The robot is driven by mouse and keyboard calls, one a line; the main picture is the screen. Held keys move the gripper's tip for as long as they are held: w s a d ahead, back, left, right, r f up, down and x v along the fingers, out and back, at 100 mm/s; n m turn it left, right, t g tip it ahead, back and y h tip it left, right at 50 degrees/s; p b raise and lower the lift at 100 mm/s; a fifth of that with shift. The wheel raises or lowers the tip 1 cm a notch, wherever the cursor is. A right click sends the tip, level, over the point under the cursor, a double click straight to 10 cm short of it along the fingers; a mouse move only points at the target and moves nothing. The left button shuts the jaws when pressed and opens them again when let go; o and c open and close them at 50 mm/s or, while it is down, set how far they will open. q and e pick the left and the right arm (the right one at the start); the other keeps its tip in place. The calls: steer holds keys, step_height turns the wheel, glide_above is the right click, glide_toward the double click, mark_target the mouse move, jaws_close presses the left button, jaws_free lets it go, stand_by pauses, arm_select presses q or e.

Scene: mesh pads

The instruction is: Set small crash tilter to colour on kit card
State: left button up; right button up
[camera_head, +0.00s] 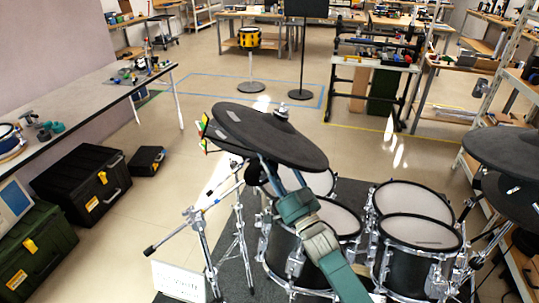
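Two stacked-looking black crash cymbal pads (270,135) sit on a chrome stand left of centre, overlapping and tilted. A small fan of coloured tabs (205,132), with red, yellow and green, shows at their left edge. The tilter under the pads is mostly hidden. A white card (178,283) stands low at the front left; its print is too small to read. My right gripper (282,178), on a teal and grey arm from the bottom, reaches up beneath the front pad's edge. The pad hides its fingertips, so I cannot tell its opening or contact. My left gripper is out of view.
Mesh drum pads (418,231) stand close to the right of my arm. More black cymbal pads (505,150) are at the right edge. Black cases (82,185) and a long table (90,105) line the left. Open floor lies behind the kit.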

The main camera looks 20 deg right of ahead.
steer(key=v, duration=1.1)
steer(key=shift+r, duration=0.1)
steer(key=shift+s, duration=0.1)
